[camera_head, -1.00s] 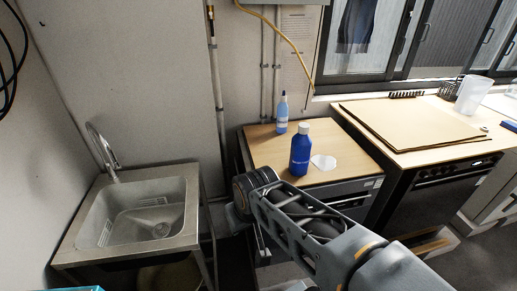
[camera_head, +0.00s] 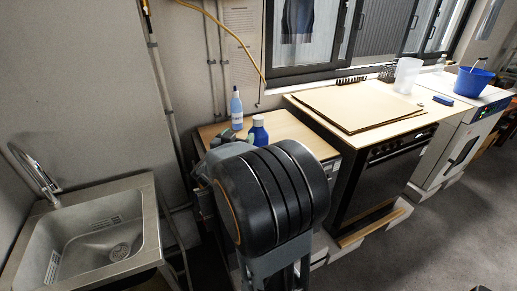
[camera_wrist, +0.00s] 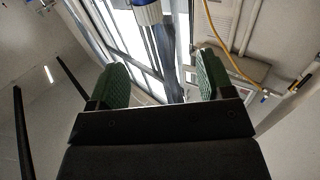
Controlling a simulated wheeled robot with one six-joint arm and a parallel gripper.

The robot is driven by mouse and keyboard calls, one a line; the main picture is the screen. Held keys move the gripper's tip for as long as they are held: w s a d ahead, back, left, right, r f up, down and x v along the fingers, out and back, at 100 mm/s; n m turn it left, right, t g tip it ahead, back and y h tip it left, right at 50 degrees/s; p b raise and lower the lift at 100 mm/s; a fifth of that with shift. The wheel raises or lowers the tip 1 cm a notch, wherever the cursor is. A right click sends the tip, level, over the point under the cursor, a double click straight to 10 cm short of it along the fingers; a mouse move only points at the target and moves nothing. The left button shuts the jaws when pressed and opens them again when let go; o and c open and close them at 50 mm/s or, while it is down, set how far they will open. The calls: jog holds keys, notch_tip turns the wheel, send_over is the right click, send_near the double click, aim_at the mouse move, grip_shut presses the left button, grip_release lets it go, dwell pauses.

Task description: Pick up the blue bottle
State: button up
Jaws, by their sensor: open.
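The dark blue bottle (camera_head: 259,133) with a pale cap stands upright on the small wooden counter (camera_head: 289,123). Its lower part is hidden behind my arm in the head view. In the wrist view a ribbed pale cap with some blue (camera_wrist: 148,14) shows at the top edge, beyond and between the finger pads. My gripper (camera_wrist: 162,76) is open, with two green pads apart and nothing between them. In the head view it is mostly hidden by my arm, just left of the bottle.
A light blue squeeze bottle (camera_head: 237,107) stands behind and left of the dark blue bottle. A sink (camera_head: 150,215) is at the left. To the right are a brown board (camera_head: 350,104) on a higher worktop, a white jug (camera_head: 407,75) and a blue bucket (camera_head: 473,82).

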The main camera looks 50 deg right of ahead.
aim_at(256, 121)
jog(key=shift+m+g+h, duration=0.3)
jog(key=shift+g+h, duration=0.1)
jog(key=shift+g, duration=0.1)
jog(key=x, duration=0.5)
jog(key=s+x, duration=0.1)
jog(key=x, duration=0.2)
jog(key=shift+d, duration=0.2)
jog(key=shift+p+x, duration=0.8)
jog(key=shift+x, duration=2.25)
jog(key=shift+w+f, duration=0.1)
jog(key=shift+w, duration=0.05)
grip_shut()
